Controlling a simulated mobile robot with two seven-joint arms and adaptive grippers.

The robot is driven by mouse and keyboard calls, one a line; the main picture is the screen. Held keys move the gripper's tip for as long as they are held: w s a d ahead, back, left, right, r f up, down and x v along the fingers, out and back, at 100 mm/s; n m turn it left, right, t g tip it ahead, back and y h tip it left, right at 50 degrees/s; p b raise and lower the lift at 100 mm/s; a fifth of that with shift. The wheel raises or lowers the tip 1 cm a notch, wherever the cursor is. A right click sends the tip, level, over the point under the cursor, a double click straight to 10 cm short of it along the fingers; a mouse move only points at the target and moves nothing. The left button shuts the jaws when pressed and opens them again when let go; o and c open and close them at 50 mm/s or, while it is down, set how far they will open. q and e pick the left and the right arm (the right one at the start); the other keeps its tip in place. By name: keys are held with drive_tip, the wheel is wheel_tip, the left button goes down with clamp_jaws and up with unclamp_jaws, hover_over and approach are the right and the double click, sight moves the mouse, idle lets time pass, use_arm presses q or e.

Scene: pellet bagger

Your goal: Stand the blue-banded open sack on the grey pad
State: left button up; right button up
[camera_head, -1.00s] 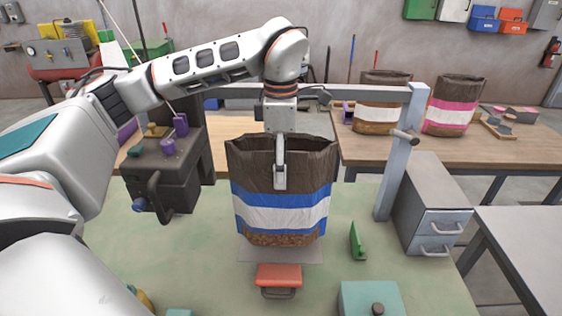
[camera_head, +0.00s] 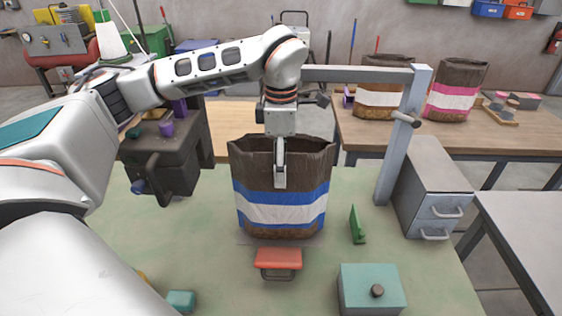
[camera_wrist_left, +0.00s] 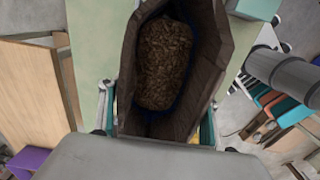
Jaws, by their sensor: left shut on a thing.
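The blue-banded open sack (camera_head: 283,208) is upright, with brown paper, blue and white bands and brown pellets in the bottom. My left gripper (camera_head: 280,182) is shut on its near wall, below the rim. In the left wrist view the open mouth of the sack (camera_wrist_left: 212,62) shows, with pellets deep inside. The grey pad (camera_head: 245,240) shows only as a thin strip around the foot of the sack; the rest is hidden. I cannot tell whether the sack's base touches the pad. My right gripper is not in view.
A grey post (camera_head: 400,150) stands behind right. A dark machine (camera_head: 160,160) stands left. Other sacks (camera_head: 455,92) stand on the back bench.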

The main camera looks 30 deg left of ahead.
use_arm(q)
drive_tip(key=shift+f, duration=0.35)
drive_tip(key=o, duration=1.8)
drive_tip(key=shift+o, duration=0.2)
drive_tip(key=shift+f, duration=0.1)
wheel_tip(320, 180, up, 12)
drive_tip(key=shift+r, duration=0.1)
